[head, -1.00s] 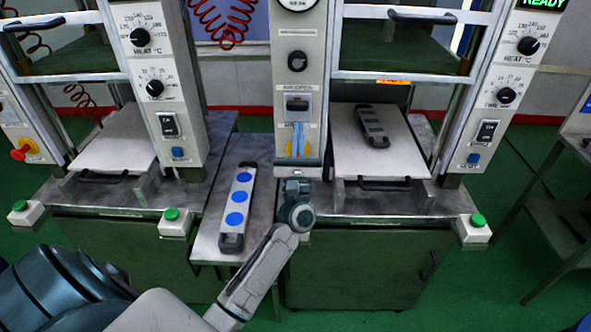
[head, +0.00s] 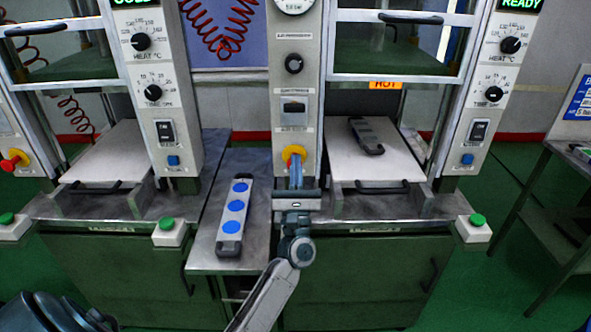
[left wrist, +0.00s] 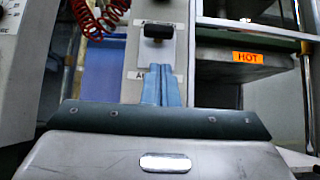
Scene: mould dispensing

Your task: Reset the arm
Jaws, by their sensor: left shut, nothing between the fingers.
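My left gripper (head: 296,166) is shut and empty, its blue fingers pointing up along the front of the middle control column (head: 293,90). In the head view the fingertips overlap the yellow-ringed red knob (head: 294,154) low on that column; I cannot tell whether they touch it. In the left wrist view the two blue fingers (left wrist: 160,82) stand side by side below a black switch (left wrist: 158,31). My left arm link (head: 268,296) reaches up from the bottom of the head view. My right gripper is not in view.
A mould with blue discs (head: 234,220) lies on the middle table (head: 207,242). A dark mould (head: 366,135) lies on the right press plate (head: 400,168), under a HOT sign (head: 386,85). The left press plate (head: 105,158) is bare. Green buttons (head: 167,224) sit at the front edges.

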